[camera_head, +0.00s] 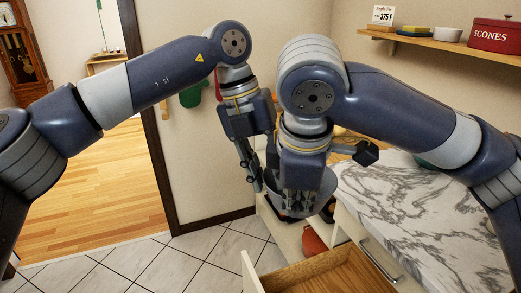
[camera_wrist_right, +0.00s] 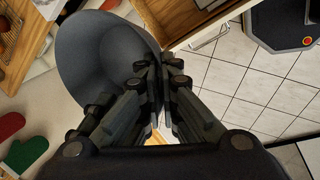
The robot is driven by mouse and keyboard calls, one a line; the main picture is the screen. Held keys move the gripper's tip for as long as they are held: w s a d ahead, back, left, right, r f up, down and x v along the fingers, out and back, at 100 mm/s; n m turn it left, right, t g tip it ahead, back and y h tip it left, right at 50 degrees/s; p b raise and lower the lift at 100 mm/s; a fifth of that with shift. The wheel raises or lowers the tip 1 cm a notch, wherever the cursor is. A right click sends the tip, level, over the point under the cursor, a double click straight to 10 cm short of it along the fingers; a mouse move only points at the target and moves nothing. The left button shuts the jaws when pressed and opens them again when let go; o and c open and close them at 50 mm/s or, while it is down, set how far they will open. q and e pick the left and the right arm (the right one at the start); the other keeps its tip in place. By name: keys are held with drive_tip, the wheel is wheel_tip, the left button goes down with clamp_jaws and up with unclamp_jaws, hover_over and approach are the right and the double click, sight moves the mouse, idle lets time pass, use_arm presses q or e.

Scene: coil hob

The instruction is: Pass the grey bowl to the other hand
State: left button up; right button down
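The grey bowl (camera_head: 327,190) hangs in the air above the open drawer, tilted, partly hidden behind my right gripper (camera_head: 297,200) in the head view. In the right wrist view the bowl (camera_wrist_right: 95,60) fills the upper left. The fingers of my right gripper (camera_wrist_right: 162,85) are closed around its rim, one on each side. My left gripper (camera_head: 254,183) points down just left of the bowl, its fingertips close to the bowl's left side. I cannot tell whether it touches the bowl or how far its fingers are apart.
An open wooden drawer (camera_head: 335,271) is below, with a marble counter (camera_head: 430,220) to its right. A shelf (camera_head: 440,42) with a red scones tin (camera_head: 495,36) is on the wall. Tiled floor (camera_head: 150,265) is free at lower left.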

use_arm(q)
drive_tip(key=shift+d+f, duration=0.2)
drive_tip(key=shift+f, duration=0.4)
drive_tip(key=shift+s, duration=0.1)
clamp_jaws()
use_arm(e)
drive_tip(key=c, duration=1.7)
unclamp_jaws()
